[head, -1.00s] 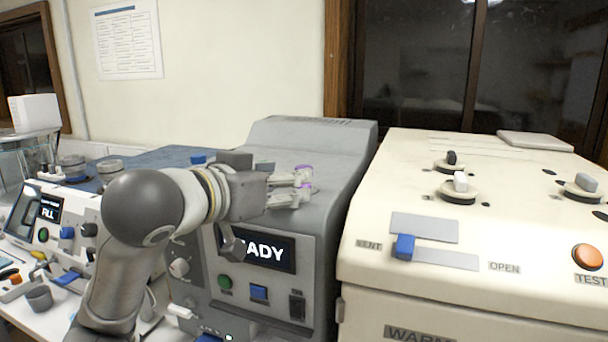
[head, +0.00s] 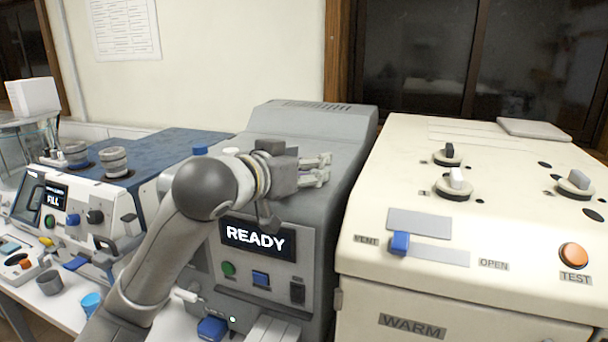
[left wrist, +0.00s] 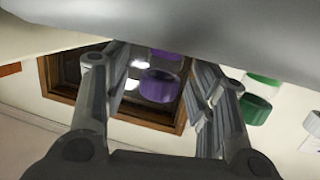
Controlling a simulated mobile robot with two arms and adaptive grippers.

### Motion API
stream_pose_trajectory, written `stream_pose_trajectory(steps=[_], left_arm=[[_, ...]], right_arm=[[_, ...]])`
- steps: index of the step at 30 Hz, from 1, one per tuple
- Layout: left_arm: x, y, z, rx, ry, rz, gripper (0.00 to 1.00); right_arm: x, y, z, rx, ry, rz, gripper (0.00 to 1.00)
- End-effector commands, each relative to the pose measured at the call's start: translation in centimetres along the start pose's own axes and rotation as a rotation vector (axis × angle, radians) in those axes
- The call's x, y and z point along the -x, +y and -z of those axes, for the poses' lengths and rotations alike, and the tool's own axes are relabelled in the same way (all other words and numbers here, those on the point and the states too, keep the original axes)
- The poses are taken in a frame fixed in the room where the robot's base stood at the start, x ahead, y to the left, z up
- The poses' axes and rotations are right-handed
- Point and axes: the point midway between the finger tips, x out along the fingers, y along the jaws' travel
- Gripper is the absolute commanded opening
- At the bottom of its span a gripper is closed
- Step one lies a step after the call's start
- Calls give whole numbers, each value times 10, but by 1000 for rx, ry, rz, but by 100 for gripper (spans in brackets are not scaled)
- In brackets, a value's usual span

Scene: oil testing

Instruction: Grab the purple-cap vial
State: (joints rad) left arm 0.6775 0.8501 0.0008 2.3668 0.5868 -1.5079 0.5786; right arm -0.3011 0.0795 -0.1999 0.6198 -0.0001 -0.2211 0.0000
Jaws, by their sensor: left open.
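In the left wrist view a purple cap (left wrist: 160,85) shows between the two fingers of my left gripper (left wrist: 150,95), with a second purple band just above it near the grey surface. My left gripper is open, with visible space between the cap and each finger. In the head view my left gripper (head: 322,170) is over the top of the grey machine. There the vial is mostly hidden by the fingers. A green cap (left wrist: 255,108) stands outside the fingers, to the right in the left wrist view. My right gripper is not in view.
The grey machine (head: 330,125) shows READY on its screen. A blue cap (head: 200,150) and a white cap (head: 230,151) sit on its top, left of my gripper. The cream WARM machine (head: 450,290) stands close on the right. A blue-topped FILL machine (head: 165,150) is at left.

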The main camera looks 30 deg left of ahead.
Motion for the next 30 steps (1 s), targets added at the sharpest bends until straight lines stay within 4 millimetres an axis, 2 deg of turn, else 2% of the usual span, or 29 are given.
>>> stream_pose_trajectory(steps=[2,13,23,30], left_arm=[[0,0,0,0,0,0,51],[0,0,0,0,0,0,4],[1,0,2,0,1,0,3],[4,0,17,0,4,0,3]], right_arm=[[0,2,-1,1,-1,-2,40],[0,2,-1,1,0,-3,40],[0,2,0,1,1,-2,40],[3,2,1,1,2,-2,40]])
